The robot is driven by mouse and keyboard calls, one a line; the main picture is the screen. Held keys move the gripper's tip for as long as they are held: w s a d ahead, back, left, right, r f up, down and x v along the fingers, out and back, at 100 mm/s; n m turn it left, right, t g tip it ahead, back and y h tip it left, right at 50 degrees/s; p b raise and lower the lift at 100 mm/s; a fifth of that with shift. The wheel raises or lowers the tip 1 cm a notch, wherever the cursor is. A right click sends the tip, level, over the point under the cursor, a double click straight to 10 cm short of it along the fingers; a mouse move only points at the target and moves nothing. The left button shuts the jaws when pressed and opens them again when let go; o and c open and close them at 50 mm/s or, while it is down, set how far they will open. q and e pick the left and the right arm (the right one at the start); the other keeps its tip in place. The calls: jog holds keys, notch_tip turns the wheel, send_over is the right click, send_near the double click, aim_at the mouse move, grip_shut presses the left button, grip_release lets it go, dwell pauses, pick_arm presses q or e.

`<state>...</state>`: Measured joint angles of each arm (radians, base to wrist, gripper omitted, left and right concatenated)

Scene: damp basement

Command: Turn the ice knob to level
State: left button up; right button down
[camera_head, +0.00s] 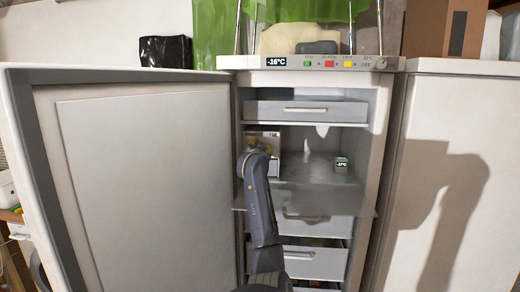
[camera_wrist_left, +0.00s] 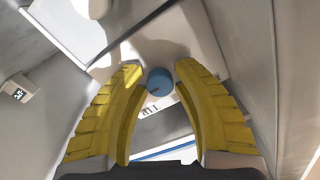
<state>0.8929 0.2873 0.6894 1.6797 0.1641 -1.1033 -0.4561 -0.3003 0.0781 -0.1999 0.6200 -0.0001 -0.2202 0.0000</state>
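The ice knob (camera_wrist_left: 160,82) is a small blue round knob with a dark pointer line, on a pale box front in the left wrist view. Small dark marks show below it, too small to read. My left gripper (camera_wrist_left: 159,70) is open, with one yellow finger on each side of the knob and visible gaps between. In the head view my left arm reaches into the open freezer, and its gripper (camera_head: 258,147) is at the white box (camera_head: 276,168) on the upper left shelf. There the arm hides the knob. My right gripper is in neither view.
The freezer door (camera_head: 140,180) stands open at the left. A drawer (camera_head: 305,108) is above the shelf and more drawers are below. A small thermometer (camera_head: 342,164) stands on the shelf's right. The top panel (camera_head: 310,63) reads -16°C and has coloured buttons and another knob (camera_head: 381,63).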

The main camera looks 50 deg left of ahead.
pick_arm(q)
grip_shut()
